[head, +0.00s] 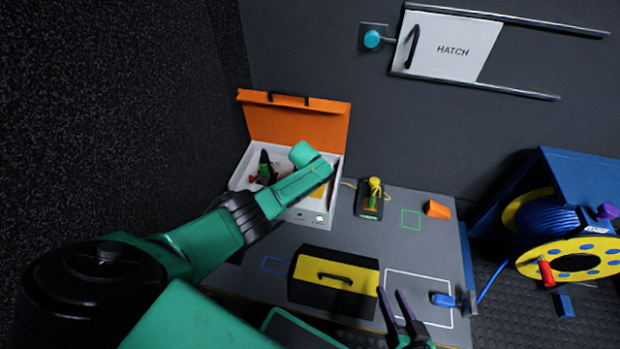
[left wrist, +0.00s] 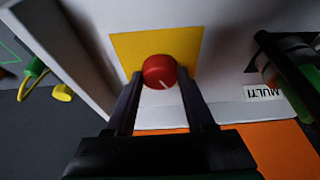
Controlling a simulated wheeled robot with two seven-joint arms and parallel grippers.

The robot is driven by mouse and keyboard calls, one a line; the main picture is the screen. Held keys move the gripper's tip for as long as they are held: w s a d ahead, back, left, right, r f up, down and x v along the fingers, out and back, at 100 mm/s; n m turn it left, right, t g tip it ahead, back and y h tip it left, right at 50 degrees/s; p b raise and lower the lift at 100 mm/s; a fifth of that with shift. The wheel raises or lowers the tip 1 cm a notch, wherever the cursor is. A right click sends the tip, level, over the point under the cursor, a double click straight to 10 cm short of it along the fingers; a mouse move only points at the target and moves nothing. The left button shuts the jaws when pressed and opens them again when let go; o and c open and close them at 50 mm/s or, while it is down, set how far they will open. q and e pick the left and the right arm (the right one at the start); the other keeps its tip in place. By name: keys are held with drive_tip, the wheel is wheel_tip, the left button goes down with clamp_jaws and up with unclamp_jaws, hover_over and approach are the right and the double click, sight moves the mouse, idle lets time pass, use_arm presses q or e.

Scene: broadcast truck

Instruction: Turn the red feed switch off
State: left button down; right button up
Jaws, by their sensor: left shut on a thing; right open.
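The red feed switch (left wrist: 159,71) is a round red knob with a white pointer line, on a yellow plate (left wrist: 188,46) in the left wrist view. The plate is on the inside of a white case (head: 312,218) with a raised orange lid (head: 295,123). My left gripper (left wrist: 161,88) is shut on the knob, one dark finger on each side. In the head view my left arm covers the knob. The pointer line slants down and slightly right in the left wrist view. My right gripper (head: 393,304) is open and empty at the bottom, near the table's front.
A black toolbox with a yellow lid (head: 336,272) stands in front of the case. A green-and-yellow device (head: 372,197) and an orange block (head: 437,209) lie to the right. A "MULTI" label (left wrist: 264,92) and a dark part are beside the knob. A cable reel (head: 560,235) stands far right.

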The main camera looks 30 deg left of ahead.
use_arm(q)
drive_tip(key=shift+n+y, duration=0.4)
drive_tip(key=shift+n, duration=0.9)
drive_tip(key=shift+c, duration=1.3)
unclamp_jaws()
drive_tip(key=shift+r, duration=0.1)
